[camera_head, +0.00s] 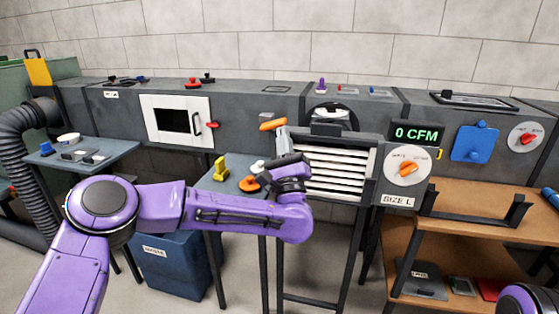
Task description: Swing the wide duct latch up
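An orange-handled lever (272,124), which looks like the latch, sits at the upper left of the louvred opening on the grey duct. Its handle lies roughly level and points left. My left gripper (284,150) is just below and right of this handle, at the louvres' left edge. The black wrist and purple forearm come up from below. The fingers are small and partly hidden, so I cannot tell whether they touch the lever or are open. My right gripper is out of view; only a purple part of that arm shows at the lower right.
White louvres (336,171) are right of my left gripper, with an orange dial (407,168) and a "0 CFM" display (416,134) further right. A small table (215,180) holds yellow and orange items. A blue bin (172,262) stands below. A wooden shelf (490,212) is at right.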

